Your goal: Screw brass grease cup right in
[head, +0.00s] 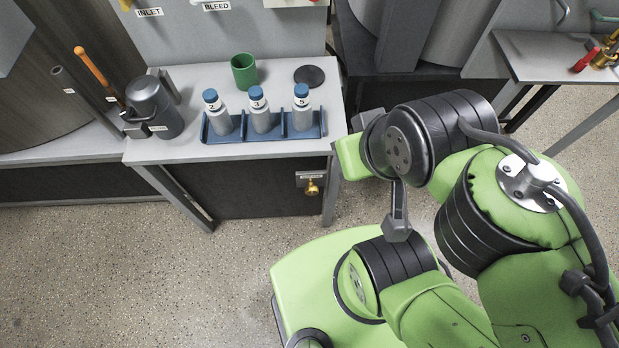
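A small brass grease cup (313,187) sits on the dark front panel of the bench, near its right leg, under a small grey plate with a label too small to read. How far it is screwed in cannot be told. My arm folds in from the right. My gripper (397,222) is partly hidden by my arm; a dark grey finger-like part points down, to the right of and a little lower than the cup in the picture. It appears apart from the cup, and nothing is visibly held. Whether its fingers are open or shut is unclear.
The bench top (190,81) carries a blue rack (241,138) with blue-capped bottles, a green cup (244,70), a black disc (309,75) and a dark canister (152,108). A side table (530,62) with red-handled and brass items stands at right. Floor in front is clear.

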